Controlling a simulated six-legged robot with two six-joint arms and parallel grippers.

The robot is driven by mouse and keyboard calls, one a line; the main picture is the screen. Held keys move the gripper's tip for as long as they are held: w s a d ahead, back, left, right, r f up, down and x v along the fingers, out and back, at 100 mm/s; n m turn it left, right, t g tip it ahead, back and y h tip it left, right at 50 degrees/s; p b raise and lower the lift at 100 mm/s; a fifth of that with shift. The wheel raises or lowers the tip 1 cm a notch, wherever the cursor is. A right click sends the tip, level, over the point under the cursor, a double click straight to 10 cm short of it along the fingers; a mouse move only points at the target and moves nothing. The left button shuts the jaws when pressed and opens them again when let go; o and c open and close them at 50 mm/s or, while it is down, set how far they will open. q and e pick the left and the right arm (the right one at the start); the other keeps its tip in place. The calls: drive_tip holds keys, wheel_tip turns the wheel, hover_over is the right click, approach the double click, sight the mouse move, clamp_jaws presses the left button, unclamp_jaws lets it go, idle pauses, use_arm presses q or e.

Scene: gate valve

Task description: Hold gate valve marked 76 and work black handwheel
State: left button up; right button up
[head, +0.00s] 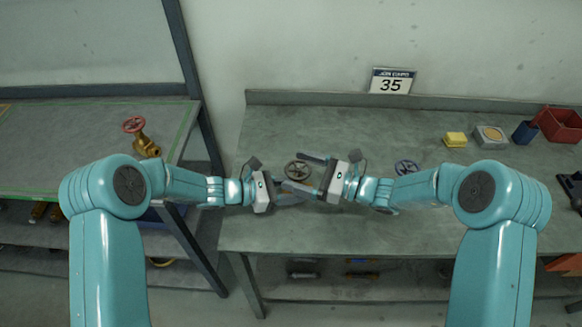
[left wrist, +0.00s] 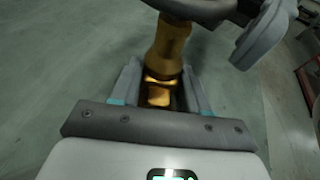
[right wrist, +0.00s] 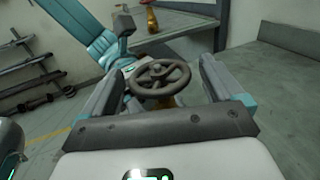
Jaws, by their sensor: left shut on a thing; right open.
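The gate valve has a black handwheel (head: 297,170) and a brass body (left wrist: 168,45); no 76 marking is readable. My left gripper (left wrist: 160,80) is shut on the brass body, with a finger on each side. The wheel also shows at the top of the left wrist view (left wrist: 195,8). My right gripper (right wrist: 162,70) is open, its fingers on either side of the black handwheel (right wrist: 158,75) in the right wrist view. Whether a finger touches the rim cannot be told. In the head view the grippers hide most of the body.
A brass valve with a red handwheel (head: 134,124) lies on the left table. The workbench (head: 350,125) is clear behind the grippers. A yellow block (head: 455,139) and red bin (head: 560,124) are at right.

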drive_tip(key=shift+x, duration=1.3)
drive_tip(key=c, duration=1)
drive_tip(key=shift+c, duration=0.2)
drive_tip(key=shift+m+t, duration=0.4)
drive_tip(key=shift+t, duration=0.1)
drive_tip(key=m+t+h, duration=0.1)
drive_tip(key=t, duration=0.1)
drive_tip(key=m+t+h, duration=0.2)
drive_tip(key=shift+w+t, duration=0.2)
drive_tip(key=shift+t, duration=0.1)
use_arm(q)
drive_tip(key=shift+d, duration=0.1)
use_arm(e)
drive_tip(key=shift+w+d+m+t+h, duration=0.1)
drive_tip(key=shift+m+t+h, duration=0.75)
drive_tip(key=shift+h, duration=0.05)
drive_tip(key=shift+w+d+m+t+h, duration=0.1)
drive_tip(key=shift+d+m+t+h, duration=0.05)
drive_tip(key=shift+m+t+h, duration=0.75)
drive_tip(key=shift+d+h, duration=0.1)
drive_tip(key=shift+h, duration=0.2)
